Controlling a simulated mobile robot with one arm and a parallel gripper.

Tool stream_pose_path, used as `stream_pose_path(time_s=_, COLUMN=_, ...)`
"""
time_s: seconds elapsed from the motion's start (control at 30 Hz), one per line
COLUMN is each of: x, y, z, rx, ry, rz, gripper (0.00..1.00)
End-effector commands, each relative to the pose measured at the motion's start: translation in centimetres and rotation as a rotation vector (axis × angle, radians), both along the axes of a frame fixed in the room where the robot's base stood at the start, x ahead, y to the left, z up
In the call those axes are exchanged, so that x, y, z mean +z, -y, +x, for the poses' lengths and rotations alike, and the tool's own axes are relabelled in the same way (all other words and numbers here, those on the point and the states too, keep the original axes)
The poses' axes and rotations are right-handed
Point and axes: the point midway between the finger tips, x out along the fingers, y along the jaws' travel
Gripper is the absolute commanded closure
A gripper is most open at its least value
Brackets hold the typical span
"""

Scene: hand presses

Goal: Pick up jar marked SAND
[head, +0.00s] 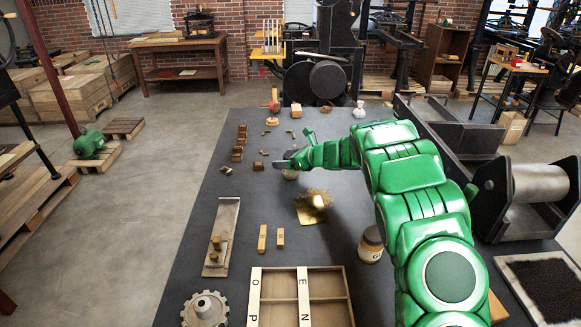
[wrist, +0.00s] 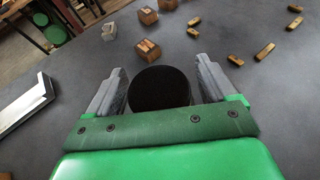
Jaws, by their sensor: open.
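My gripper (head: 283,165) is open above the dark table, left of the middle in the head view. In the wrist view a dark round-topped thing (wrist: 158,88) sits between the two open fingers, with a gap visible on each side. In the head view a small rounded pale vessel (head: 290,175) shows just beneath my gripper, mostly hidden by it. No SAND marking can be read on it. Another jar (head: 371,243) with a pale label stands to the right, partly hidden by my arm; its lettering is only partly visible.
Several small wooden blocks (head: 238,154) lie left of my gripper. A brass piece with bristles (head: 312,207) lies in front. A divided wooden tray (head: 277,297), a long narrow tray (head: 229,215) and a gear (head: 204,309) are nearer. A roller press (head: 540,183) stands right.

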Motion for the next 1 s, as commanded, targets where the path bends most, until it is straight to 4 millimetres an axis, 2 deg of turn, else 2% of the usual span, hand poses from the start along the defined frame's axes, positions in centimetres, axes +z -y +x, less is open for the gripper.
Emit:
stream_pose_path(time_s=0.2, x=0.01, y=-0.02, z=0.01, rx=0.0, ry=0.0, rz=0.0, gripper=0.17)
stream_pose_path(time_s=0.6, x=-0.01, y=-0.02, z=-0.01, rx=0.0, ry=-0.001, rz=-0.001, gripper=0.78)
stream_pose_path(time_s=0.87, x=0.06, y=-0.01, z=-0.01, rx=0.0, ry=-0.001, rz=-0.001, gripper=0.8)
stream_pose_path(time_s=1.0, x=0.77, y=-0.03, z=0.0, rx=0.001, ry=0.002, rz=-0.001, gripper=0.8)
